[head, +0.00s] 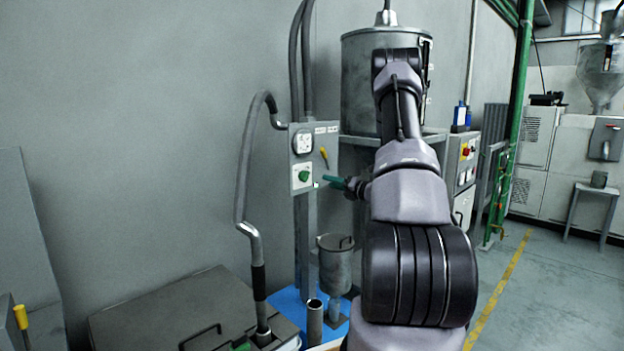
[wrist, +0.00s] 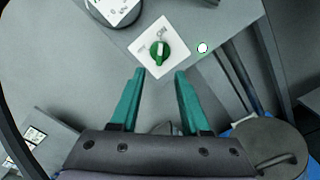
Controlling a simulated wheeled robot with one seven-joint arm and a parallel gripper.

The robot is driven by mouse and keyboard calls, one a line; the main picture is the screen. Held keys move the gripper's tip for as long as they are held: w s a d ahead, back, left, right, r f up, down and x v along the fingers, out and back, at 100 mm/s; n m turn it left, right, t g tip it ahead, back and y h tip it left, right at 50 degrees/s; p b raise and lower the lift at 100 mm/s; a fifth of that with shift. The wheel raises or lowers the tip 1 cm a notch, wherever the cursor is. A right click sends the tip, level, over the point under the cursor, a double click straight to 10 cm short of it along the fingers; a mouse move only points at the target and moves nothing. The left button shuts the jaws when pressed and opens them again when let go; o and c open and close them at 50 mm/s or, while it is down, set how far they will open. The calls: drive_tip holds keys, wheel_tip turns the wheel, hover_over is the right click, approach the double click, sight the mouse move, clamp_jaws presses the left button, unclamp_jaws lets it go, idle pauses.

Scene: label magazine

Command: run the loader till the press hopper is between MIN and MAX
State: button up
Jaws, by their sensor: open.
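A grey control panel (head: 328,141) stands on a post and carries a green rotary knob (head: 304,175) on a white plate. A small pale round lamp (wrist: 202,48) with a green rim is beside the plate. My gripper (wrist: 160,73) has green fingers, spread apart and empty, short of the knob. A steel hopper (head: 603,72) stands at the far right; no MIN or MAX marks or fill level can be made out.
A large metal drum (head: 358,85) stands on a shelf behind my arm. A gauge (head: 303,141) and yellow lever (head: 324,154) are on the panel. A grey hose (head: 244,165) drops to a lidded bin (head: 170,308). A small lidded canister (head: 335,262) stands below.

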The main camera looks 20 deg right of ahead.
sight(309, 176)
drive_tip(key=x, duration=1)
drive_tip(key=shift+w+f, duration=0.1)
drive_tip(key=shift+w, duration=0.15)
drive_tip(key=shift+a, duration=0.1)
clamp_jaws()
